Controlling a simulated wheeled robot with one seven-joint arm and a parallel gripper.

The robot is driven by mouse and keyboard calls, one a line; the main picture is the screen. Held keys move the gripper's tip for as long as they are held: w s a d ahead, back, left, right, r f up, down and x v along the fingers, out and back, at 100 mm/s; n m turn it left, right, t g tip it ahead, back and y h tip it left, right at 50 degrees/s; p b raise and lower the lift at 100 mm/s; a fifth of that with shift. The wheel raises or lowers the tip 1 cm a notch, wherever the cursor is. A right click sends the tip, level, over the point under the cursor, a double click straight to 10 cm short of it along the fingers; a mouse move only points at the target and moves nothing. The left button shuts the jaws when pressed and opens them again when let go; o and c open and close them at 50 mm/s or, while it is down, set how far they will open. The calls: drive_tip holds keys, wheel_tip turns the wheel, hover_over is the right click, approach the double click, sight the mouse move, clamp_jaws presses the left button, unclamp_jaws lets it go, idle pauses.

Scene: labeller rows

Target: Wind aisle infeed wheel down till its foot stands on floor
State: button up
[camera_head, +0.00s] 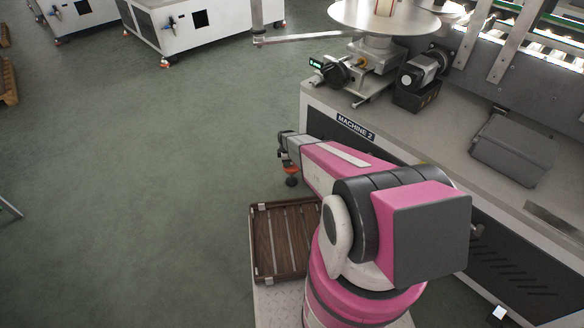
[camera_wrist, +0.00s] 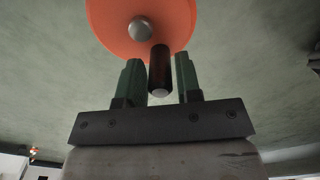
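The orange infeed wheel (camera_wrist: 112,22) fills the top of the wrist view, with a silver hub and a black crank handle (camera_wrist: 159,68) pointing towards my gripper. My gripper (camera_wrist: 161,72) has its two green fingers either side of the handle, with narrow gaps showing, so it looks open around it. In the head view the orange wheel (camera_head: 291,170) shows small at the near corner of machine 2, just below my gripper (camera_head: 284,145). A dark foot (camera_head: 291,182) shows under the wheel. I cannot tell whether the foot touches the floor.
A brown slatted tray (camera_head: 260,245) lies beside my arm. White machines (camera_head: 200,28) stand at the back.

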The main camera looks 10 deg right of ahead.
drive_tip(key=shift+o, duration=1.4)
drive_tip(key=shift+r, duration=0.1)
drive_tip(key=shift+r, duration=2.95)
drive_tip(key=o, duration=0.6)
drive_tip(key=shift+c, duration=0.2)
